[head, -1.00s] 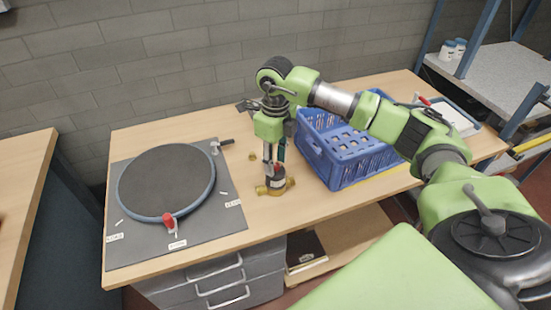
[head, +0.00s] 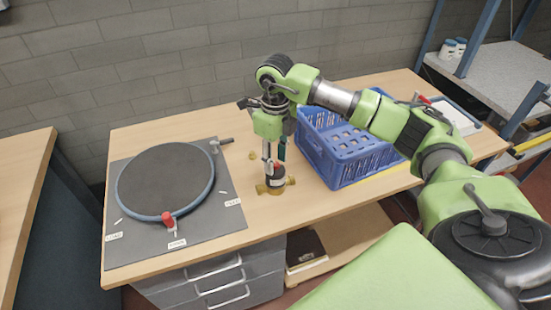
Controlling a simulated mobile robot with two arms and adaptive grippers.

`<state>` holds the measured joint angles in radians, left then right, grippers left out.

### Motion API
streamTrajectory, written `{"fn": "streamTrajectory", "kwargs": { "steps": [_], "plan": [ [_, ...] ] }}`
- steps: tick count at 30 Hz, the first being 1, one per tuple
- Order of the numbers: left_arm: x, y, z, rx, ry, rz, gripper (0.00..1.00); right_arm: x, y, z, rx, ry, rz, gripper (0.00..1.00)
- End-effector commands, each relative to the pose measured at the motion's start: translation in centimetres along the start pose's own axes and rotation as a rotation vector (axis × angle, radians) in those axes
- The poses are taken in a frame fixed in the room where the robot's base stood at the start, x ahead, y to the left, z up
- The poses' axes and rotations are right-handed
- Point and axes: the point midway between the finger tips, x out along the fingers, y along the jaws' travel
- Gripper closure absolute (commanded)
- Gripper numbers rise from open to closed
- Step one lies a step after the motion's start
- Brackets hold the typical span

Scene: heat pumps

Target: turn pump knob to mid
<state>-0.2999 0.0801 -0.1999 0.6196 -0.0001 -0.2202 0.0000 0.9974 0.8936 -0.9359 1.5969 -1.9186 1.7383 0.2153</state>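The pump (head: 276,184) stands on the wooden table, a small body with a dark and red top and brass connections at its sides. Its knob is too small and too covered by my gripper for its setting to be read. My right gripper (head: 273,163) points down over the pump from above, its fingers at the pump's top. The fingers look apart, one on each side of the top; I cannot tell whether they touch the knob. My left gripper is not in view.
A blue crate (head: 352,178) stands right of the pump, close to my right arm. Small brass parts (head: 252,155) lie behind the pump. The table's front strip is clear.

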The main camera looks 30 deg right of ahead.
Motion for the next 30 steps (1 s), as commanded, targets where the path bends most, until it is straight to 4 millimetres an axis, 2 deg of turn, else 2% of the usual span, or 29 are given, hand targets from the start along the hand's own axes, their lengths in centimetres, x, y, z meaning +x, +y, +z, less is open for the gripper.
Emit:
{"fn": "streamTrajectory", "kwargs": {
  "steps": [8,11,14,24,30],
  "plan": [
    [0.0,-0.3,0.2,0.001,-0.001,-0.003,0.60,-0.1,0.0,0.0,0.000,-0.001,0.000,0.66],
    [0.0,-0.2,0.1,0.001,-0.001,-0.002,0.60,-0.9,0.0,0.1,0.000,-0.003,0.000,0.66],
    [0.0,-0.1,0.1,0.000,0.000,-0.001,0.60,-2.4,0.0,0.1,0.001,-0.004,0.000,0.66],
    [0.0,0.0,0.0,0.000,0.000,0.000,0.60,-9.5,0.0,0.1,-0.001,-0.004,-0.001,0.66],
    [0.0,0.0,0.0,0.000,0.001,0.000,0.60,-11.6,0.0,0.1,0.001,-0.002,0.000,0.66]
  ]
}}
